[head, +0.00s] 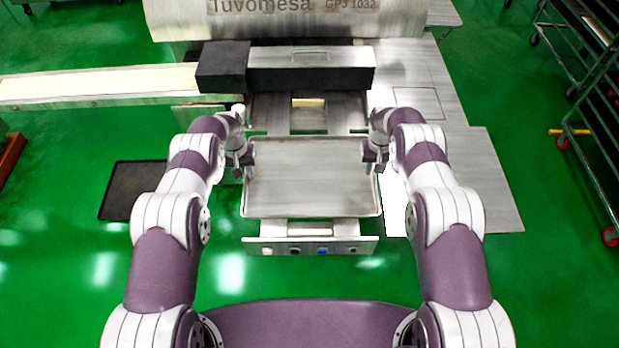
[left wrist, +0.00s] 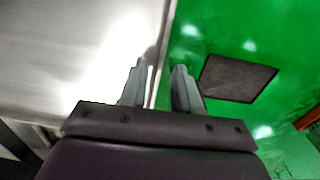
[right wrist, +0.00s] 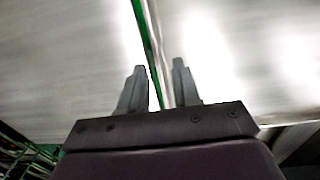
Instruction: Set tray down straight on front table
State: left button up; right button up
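The tray (head: 312,185) is a grey metal rectangle with a raised rim, straight and level in the head view. My left gripper (head: 240,158) is at its left edge and my right gripper (head: 376,158) at its right edge. In the left wrist view the tray rim (left wrist: 158,70) runs between the close fingers. In the right wrist view the tray (right wrist: 240,50) rim also passes between close fingers. Both look shut on the rim. The front table (head: 310,228) shows below the tray's near edge; the tray hides most of it, so I cannot tell if they touch.
The machine (head: 300,20) stands behind, with a dark box (head: 222,68) on it. A button panel (head: 310,246) faces me. A conveyor (head: 90,88) runs left. A steel side surface (head: 470,185) lies right. A dark mat (head: 130,190) lies on the floor left. A wheeled rack (head: 590,130) stands right.

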pick_arm(q)
notch_tip(320, 180, up, 12)
jog(key=shift+a, duration=0.3)
pick_arm(e)
notch_tip(320, 180, up, 12)
jog(key=shift+a, duration=0.25)
jog(key=shift+r, duration=0.1)
dwell(1.9)
